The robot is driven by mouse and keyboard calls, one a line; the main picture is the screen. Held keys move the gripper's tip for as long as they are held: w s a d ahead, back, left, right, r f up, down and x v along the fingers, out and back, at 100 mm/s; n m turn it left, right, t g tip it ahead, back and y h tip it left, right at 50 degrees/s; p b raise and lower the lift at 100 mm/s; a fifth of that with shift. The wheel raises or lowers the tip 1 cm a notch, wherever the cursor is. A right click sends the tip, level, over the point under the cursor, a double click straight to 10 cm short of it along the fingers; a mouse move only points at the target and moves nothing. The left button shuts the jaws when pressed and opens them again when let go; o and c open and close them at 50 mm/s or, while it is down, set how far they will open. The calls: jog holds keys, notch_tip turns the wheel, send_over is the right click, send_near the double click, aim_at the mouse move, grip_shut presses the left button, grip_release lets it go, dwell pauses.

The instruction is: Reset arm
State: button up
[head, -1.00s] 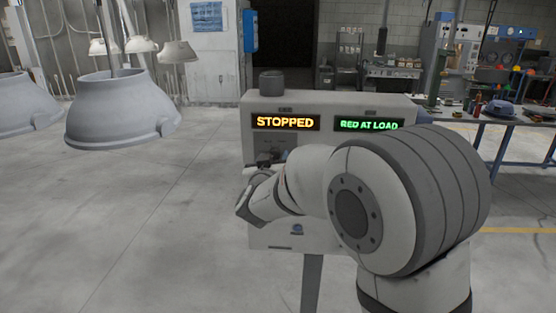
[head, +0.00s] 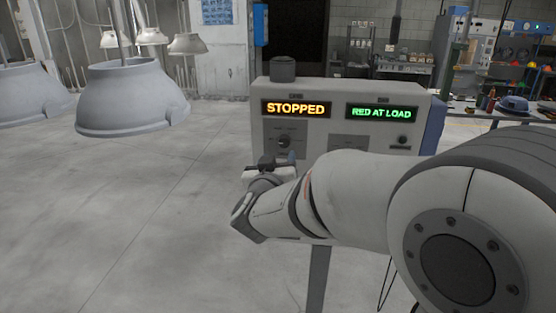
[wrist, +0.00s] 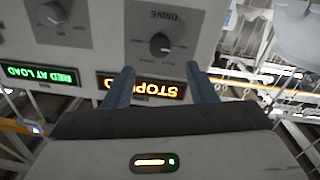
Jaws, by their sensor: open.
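My gripper (wrist: 160,68) is open in the wrist view, with its two blue-grey fingers apart and nothing seen between them. The wrist view is upside down and shows the control box panel beyond the fingers, with the DRIVE knob (wrist: 160,43) and the lit STOPPED sign (wrist: 141,87). In the head view my arm reaches from the right, and its end is in front of the lower left of the control box (head: 345,94). The fingers are mostly hidden there. The DRIVE knob (head: 284,142) shows just above my wrist. I cannot tell touching from apart, but the fingers look clear of the knob.
The box's second sign (head: 381,113) reads RED AT LOAD in green. Grey hoods (head: 132,97) hang at the left. A workbench with tools and helmets (head: 514,104) stands at the back right. The floor at the left is clear.

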jog(key=s+d+f+g, duration=0.4)
jog(key=s+d, duration=0.3)
jog(key=s, duration=0.2)
jog(key=s+d+f+m+g+y, duration=0.1)
jog(key=s+d+f+g, duration=0.3)
jog(key=s+d, duration=0.3)
jog(key=s+d+f+g, duration=0.4)
jog(key=s+d+g, duration=0.2)
jog(key=s, duration=0.5)
jog(key=shift+s+d+y, duration=0.3)
jog(key=shift+s+d, duration=0.1)
jog(key=shift+d, duration=0.15)
